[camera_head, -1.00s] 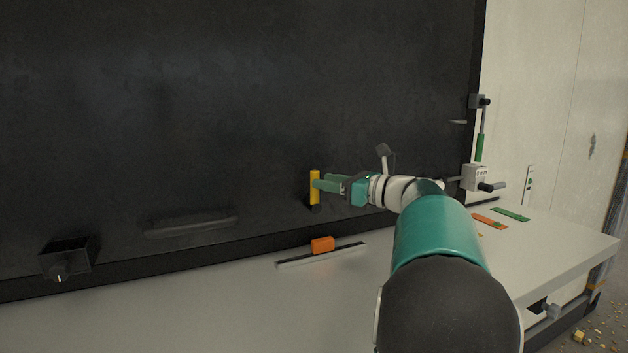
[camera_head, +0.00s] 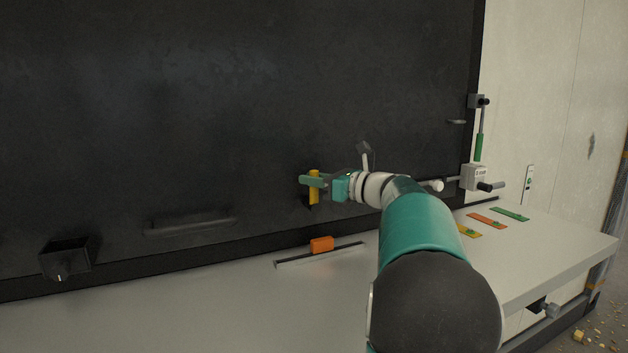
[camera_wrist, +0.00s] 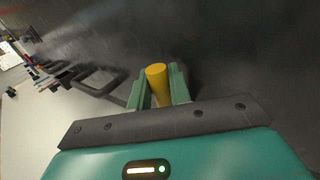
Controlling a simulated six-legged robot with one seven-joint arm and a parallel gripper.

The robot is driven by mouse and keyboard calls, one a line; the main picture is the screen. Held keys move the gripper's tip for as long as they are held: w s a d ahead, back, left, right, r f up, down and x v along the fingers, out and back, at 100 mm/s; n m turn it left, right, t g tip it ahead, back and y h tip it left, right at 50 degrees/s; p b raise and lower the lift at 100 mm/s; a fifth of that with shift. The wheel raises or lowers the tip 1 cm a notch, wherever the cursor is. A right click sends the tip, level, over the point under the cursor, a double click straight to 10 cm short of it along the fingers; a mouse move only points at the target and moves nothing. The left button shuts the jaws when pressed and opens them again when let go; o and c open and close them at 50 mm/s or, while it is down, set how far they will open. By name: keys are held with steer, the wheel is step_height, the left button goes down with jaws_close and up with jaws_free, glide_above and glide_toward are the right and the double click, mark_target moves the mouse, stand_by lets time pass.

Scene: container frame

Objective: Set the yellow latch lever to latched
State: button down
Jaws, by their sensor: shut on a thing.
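The yellow latch lever (camera_head: 314,188) stands upright against the black panel, left of my arm in the head view. My gripper (camera_head: 313,182) reaches it from the right, its green fingers across the lever. In the wrist view the yellow lever (camera_wrist: 157,86) lies between the two green fingers of my gripper (camera_wrist: 158,90), which are shut on it. The lever's lower end and pivot are mostly hidden or too dark to make out.
An orange slider block (camera_head: 322,244) sits on a rail on the grey table (camera_head: 200,310). A black box with a knob (camera_head: 65,260) and a dark handle (camera_head: 190,226) are at left. Coloured plates (camera_head: 487,221) and a grey box with a handle (camera_head: 476,177) are at right.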

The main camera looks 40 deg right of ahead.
steer(key=shift+a, duration=0.1)
steer(key=shift+w+a+n+g, duration=0.2)
steer(key=shift+a+n+g, duration=0.4)
steer(key=shift+n, duration=0.3)
steer(key=shift+w+a+f+n+g+h, duration=0.15)
steer(key=shift+a+n+g+h, duration=0.25)
steer(key=shift+a+n, duration=0.15)
steer(key=shift+w+a+f+n+g+h, duration=0.15)
steer(key=shift+a+n+g+h, duration=0.2)
steer(key=shift+n, duration=0.3)
steer(key=a+f+n+h, duration=0.1)
steer(key=a+n+g+h, duration=0.1)
steer(key=shift+w+a+f+n+g, duration=0.1)
steer(key=shift+w+f+n+g, duration=0.2)
steer(key=shift+f+n, duration=0.1)
steer(key=f+n+h, duration=0.1)
steer(key=a+f+n+g+h, duration=0.1)
steer(key=shift+w+f+h, duration=0.15)
steer(key=shift+f+h, duration=0.05)
steer(key=shift+h, duration=0.15)
steer(key=shift+a+f+n+g+h, duration=0.15)
steer(key=shift+f+n+g+h, duration=0.4)
steer(key=shift+f+n+h, duration=0.6)
steer(key=c, duration=1.3)
jaws_free()
steer(key=shift+c, duration=0.2)
